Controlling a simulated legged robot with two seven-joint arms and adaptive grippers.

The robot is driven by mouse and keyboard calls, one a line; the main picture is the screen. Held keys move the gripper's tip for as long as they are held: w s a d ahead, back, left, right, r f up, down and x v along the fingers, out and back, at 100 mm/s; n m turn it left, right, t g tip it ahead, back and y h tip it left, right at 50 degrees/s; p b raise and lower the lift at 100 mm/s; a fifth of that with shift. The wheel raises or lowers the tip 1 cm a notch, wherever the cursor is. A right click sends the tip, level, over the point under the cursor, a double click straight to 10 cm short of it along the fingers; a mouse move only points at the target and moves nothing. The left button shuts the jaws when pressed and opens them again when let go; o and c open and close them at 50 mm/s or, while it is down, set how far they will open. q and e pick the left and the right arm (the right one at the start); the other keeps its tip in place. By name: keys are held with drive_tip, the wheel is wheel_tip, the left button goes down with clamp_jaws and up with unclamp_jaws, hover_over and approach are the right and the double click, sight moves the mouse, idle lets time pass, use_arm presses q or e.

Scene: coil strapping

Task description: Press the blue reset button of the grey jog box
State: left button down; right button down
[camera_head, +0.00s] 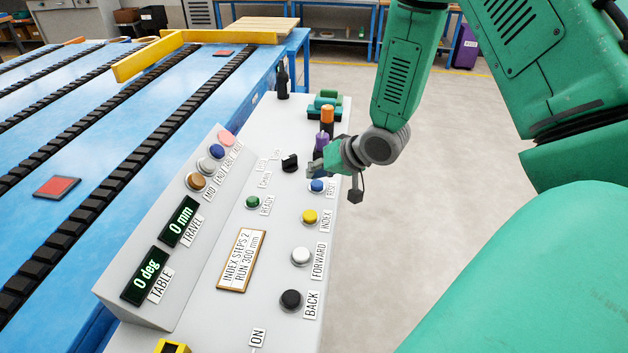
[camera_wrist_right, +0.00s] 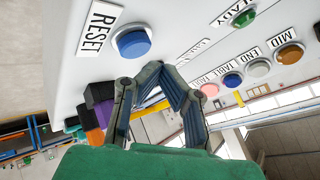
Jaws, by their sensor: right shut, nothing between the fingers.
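The grey jog box (camera_head: 276,141) stands beside the blue conveyor table. Its blue reset button (camera_head: 317,186) is at the box's right edge, with a RESET label beside it. My right gripper (camera_head: 317,168) is just above the button in the picture, shut and empty. In the right wrist view the blue reset button (camera_wrist_right: 131,42) is unobstructed, beyond and left of the closed fingertips (camera_wrist_right: 162,72). A gap shows between fingertips and button there; contact is not visible. My left gripper is in neither view.
Yellow INDEX (camera_head: 310,217), white FORWARD (camera_head: 301,256) and black BACK (camera_head: 291,300) buttons line the near side. A black selector knob (camera_head: 290,162) and a green READY lamp (camera_head: 252,202) sit left of the gripper. Purple and orange pieces (camera_head: 327,115) stand just behind it.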

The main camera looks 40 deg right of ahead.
drive_tip(key=shift+d+f, duration=0.15)
drive_tip(key=shift+d, duration=0.3)
drive_tip(key=shift+d+f, duration=0.15)
drive_tip(key=shift+d, duration=0.25)
drive_tip(key=shift+a+r, duration=0.25)
drive_tip(key=shift+a, duration=0.4)
drive_tip(key=shift+d+f, duration=0.7)
drive_tip(key=shift+d, duration=0.2)
drive_tip(key=shift+a+r, duration=0.1)
drive_tip(key=shift+a, duration=0.4)
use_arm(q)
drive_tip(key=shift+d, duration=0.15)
use_arm(e)
drive_tip(key=shift+s, duration=0.1)
